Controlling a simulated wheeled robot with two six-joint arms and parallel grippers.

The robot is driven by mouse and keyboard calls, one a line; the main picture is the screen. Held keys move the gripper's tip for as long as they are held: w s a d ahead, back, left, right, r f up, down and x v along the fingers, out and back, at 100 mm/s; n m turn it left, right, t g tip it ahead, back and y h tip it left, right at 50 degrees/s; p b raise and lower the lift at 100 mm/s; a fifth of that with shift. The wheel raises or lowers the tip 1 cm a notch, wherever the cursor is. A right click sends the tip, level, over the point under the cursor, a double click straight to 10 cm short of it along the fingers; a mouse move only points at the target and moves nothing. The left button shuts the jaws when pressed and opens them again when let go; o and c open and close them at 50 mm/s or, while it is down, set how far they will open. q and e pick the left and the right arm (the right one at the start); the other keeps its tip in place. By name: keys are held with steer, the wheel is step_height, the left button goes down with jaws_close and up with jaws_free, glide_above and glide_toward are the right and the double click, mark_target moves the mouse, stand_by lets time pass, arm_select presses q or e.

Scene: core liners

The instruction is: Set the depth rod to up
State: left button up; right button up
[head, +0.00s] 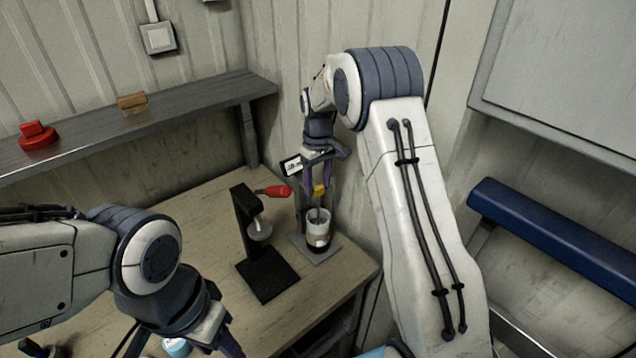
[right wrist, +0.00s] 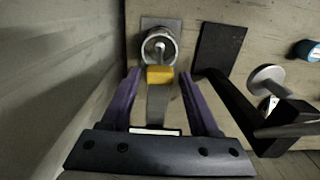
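A stand (head: 313,247) with a grey base holds a pale cup-like liner (head: 318,222) at the table's right end. A yellow block (head: 320,190) sits above the liner, and a thin grey rod reaches down into it; I take these for the depth rod. In the right wrist view the yellow block (right wrist: 160,75) lies ahead between the purple fingers. My right gripper (head: 318,185) is open around or just short of the block, with gaps on both sides. My left gripper (head: 222,342) hangs low at the bottom edge, partly cut off; its opening is unclear.
A black press stand (head: 250,225) with a red-handled lever (head: 273,191) stands close left of the rod stand. The wall is close behind. A shelf holds a red object (head: 38,136) and a brown block (head: 132,103). The wooden table (head: 190,215) is clear at middle left.

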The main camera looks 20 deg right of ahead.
jaws_close()
stand_by(1.2)
